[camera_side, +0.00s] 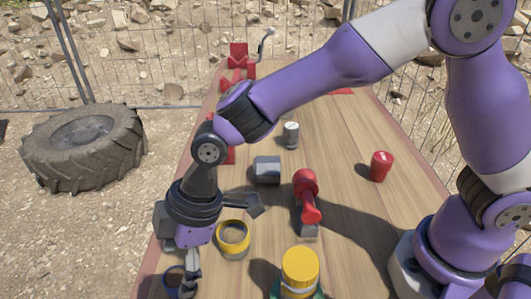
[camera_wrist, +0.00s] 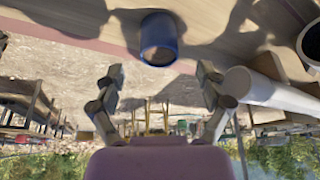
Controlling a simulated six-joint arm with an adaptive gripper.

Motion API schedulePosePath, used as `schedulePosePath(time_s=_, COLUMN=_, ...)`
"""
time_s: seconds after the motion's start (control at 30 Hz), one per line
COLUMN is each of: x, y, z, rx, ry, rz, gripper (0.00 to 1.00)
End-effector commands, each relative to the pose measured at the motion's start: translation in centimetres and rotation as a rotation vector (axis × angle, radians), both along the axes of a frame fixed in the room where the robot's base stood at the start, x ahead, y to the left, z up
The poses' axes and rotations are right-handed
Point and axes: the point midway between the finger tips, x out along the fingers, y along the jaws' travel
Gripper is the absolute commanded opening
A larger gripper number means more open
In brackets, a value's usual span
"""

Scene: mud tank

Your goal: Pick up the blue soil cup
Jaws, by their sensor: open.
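The blue soil cup (camera_side: 173,279) stands on the wooden table near its left front edge in the side view, partly hidden behind my gripper (camera_side: 188,280). In the wrist view, the blue cup (camera_wrist: 158,42) shows upside down near the top centre. My gripper (camera_wrist: 159,73) is open there, with one finger on each side of the cup's line and the cup just beyond the fingertips. The fingers hold nothing. I cannot tell whether a finger touches the cup.
A yellow-rimmed cup (camera_side: 233,238) stands close to the right of my gripper. A yellow-lidded jar (camera_side: 300,268), red tool (camera_side: 307,198), red cup (camera_side: 381,166), grey block (camera_side: 267,170) and pale can (camera_side: 291,135) stand farther off. A red vise (camera_side: 238,72) is at the table's far end.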

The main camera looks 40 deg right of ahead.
Motion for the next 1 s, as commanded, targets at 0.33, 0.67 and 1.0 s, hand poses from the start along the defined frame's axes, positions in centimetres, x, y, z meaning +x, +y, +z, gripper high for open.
schedulePosePath(time_s=0.33, x=0.4, y=1.2, z=-4.0, rx=-0.002, ry=0.001, rz=0.0, gripper=0.85)
schedulePosePath(time_s=0.67, x=0.4, y=1.2, z=-4.0, rx=-0.001, ry=0.001, rz=-0.001, gripper=0.11)
schedulePosePath(time_s=1.0, x=0.3, y=1.2, z=-4.0, rx=-0.002, ry=0.002, rz=-0.001, gripper=0.07)
